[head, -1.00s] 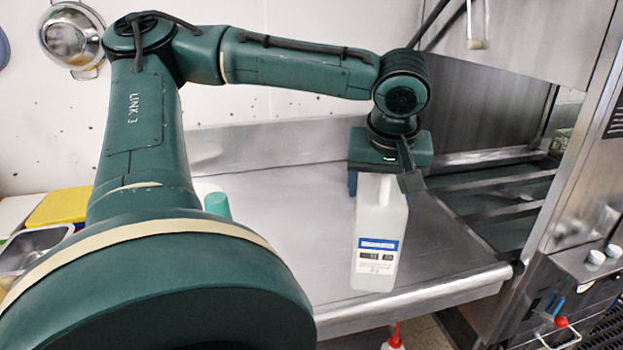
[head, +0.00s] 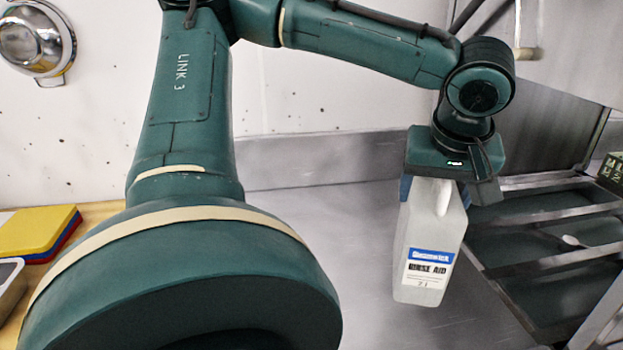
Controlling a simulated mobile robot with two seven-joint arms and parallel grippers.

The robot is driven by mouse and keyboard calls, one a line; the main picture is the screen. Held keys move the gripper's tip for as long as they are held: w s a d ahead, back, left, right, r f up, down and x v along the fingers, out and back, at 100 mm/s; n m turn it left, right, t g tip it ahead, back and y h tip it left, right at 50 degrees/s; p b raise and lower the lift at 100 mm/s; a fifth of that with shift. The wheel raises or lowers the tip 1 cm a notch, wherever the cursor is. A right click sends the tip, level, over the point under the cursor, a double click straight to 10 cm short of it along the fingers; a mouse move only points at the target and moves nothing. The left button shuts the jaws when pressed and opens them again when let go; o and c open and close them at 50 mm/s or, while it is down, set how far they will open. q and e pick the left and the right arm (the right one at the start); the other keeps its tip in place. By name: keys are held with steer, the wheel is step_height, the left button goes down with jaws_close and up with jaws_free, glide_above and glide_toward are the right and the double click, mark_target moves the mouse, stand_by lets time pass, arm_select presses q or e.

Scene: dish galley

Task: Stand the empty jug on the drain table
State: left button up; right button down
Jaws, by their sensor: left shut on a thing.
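The jug (head: 430,245) is a whitish, translucent container with a blue and white rinse aid label, right of centre in the head view. My left gripper (head: 444,186) is shut on its top from above, with one finger on each side. The jug hangs slightly tilted in the picture, over the steel drain table (head: 340,255). I cannot tell whether its base touches the steel. The gripper hides the jug's top, and whether it is empty does not show. My right gripper is not in view.
Right of the table is a sunken bay with metal rails (head: 548,217) and a small white spoon-like item (head: 573,241). Coloured boards (head: 35,232) lie at the left. A steel colander (head: 36,38) hangs on the wall. The table left of the jug looks bare.

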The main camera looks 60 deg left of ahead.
mark_target(445, 198)
arm_select(q)
steer(key=shift+f, duration=4.95)
steer(key=shift+f+b, duration=0.2)
steer(key=shift+b, duration=0.25)
steer(key=o, duration=1.3)
steer(key=shift+r, duration=0.1)
steer(key=shift+d+r, duration=0.15)
steer(key=shift+r, duration=0.35)
steer(key=p+v, duration=0.1)
steer(key=v, duration=1)
steer(key=shift+s+d, duration=0.1)
steer(key=shift+s, duration=0.05)
